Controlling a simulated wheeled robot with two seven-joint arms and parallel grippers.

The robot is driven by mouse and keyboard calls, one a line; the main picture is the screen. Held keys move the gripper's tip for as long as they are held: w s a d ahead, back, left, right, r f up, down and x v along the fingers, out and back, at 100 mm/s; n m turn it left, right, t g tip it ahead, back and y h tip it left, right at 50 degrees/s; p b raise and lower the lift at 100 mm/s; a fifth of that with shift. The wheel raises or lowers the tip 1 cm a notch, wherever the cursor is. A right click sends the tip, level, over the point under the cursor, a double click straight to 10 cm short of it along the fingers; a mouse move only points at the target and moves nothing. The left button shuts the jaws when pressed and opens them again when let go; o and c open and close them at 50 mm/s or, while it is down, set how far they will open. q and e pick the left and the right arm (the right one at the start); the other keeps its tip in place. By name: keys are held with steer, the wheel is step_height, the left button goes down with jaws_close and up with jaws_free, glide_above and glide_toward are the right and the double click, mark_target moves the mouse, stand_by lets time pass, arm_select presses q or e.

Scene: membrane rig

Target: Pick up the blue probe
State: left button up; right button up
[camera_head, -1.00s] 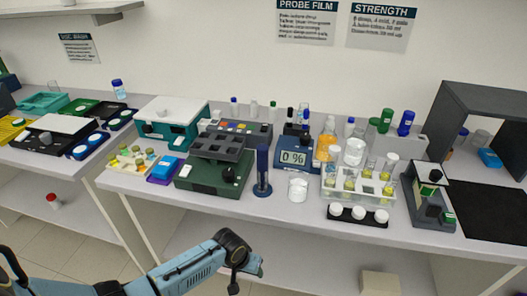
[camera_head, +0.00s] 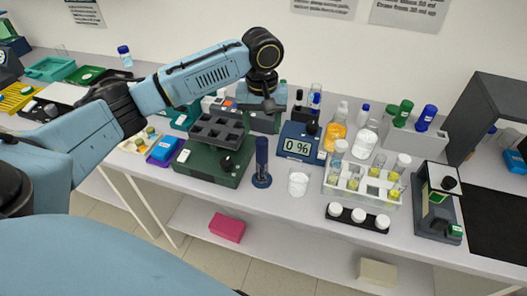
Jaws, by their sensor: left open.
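A dark blue upright cylinder on a round foot, which I take for the blue probe (camera_head: 262,157), stands on the bench. It is between the green block with a dark grey rack and a small white cup. My left gripper (camera_head: 268,106) is open, pointing down above the back of the bench, behind and above the probe in the picture. It is apart from the probe, and nothing shows between its fingers. My left arm hides part of the equipment at the back left. My right gripper is out of view.
The green block with the grey rack (camera_head: 212,165) is close on the left of the cylinder. A white cup (camera_head: 298,182) and a display reading 0 % (camera_head: 298,146) are close on the right. A vial rack (camera_head: 350,192) stands further right.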

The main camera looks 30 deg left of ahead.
mark_target(262, 138)
arm_select(q)
step_height(262, 138, down, 4)
steer(key=shift+f, duration=0.2)
steer(key=f, duration=0.5)
steer(key=shift+s+d+f, duration=0.15)
steer(key=shift+s, duration=0.25)
steer(key=c, duration=0.9)
